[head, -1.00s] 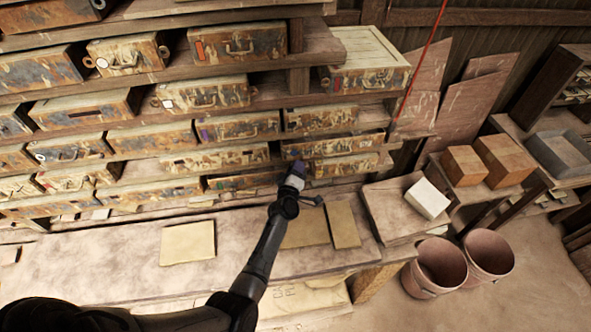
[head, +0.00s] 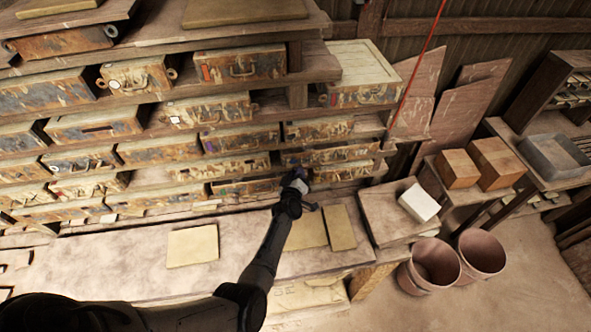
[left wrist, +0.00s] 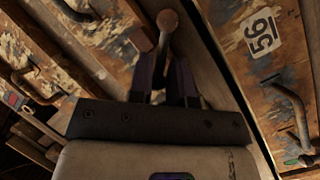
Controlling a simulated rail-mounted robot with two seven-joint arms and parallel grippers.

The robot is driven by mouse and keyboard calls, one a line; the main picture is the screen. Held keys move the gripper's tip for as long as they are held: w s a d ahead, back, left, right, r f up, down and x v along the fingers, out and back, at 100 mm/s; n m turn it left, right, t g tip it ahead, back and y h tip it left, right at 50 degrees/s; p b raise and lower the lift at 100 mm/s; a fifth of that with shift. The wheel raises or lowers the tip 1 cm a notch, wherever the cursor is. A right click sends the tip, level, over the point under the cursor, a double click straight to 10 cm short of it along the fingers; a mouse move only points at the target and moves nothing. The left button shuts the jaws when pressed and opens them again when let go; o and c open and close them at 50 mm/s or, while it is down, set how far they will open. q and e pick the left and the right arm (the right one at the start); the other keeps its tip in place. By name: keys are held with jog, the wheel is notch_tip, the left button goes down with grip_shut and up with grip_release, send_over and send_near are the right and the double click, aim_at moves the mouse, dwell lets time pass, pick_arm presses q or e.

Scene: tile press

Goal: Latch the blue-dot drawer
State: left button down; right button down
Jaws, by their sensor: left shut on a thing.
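My left gripper (head: 302,182) is at the lower right of the drawer rack, in front of the low drawers. In the left wrist view its fingers (left wrist: 166,80) are closed around a rusty rod with a rounded end (left wrist: 167,22). The rod stands beside a worn drawer front with a "56" label (left wrist: 263,37) and a metal handle (left wrist: 292,115). In the head view one low drawer (head: 245,188) is left of the gripper and another (head: 342,172) is right of it. I cannot make out a blue dot for certain. My right gripper is not in view.
The bench (head: 120,262) below the rack holds flat tan boards (head: 192,246). To the right are a white block (head: 419,202), two brown boxes (head: 457,168) and two buckets (head: 436,264). A red cord (head: 420,72) hangs at the rack's right end.

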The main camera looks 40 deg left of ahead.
pick_arm(q)
jog(key=shift+r, duration=0.1)
dwell(0.3)
jog(key=c, duration=1.2)
grip_release()
jog(key=shift+w+d, duration=0.1)
jog(key=p+v, duration=0.2)
jog(key=v, duration=0.5)
jog(key=shift+s+p, duration=0.25)
jog(key=shift+p, duration=0.1)
jog(key=shift+d+r, duration=0.15)
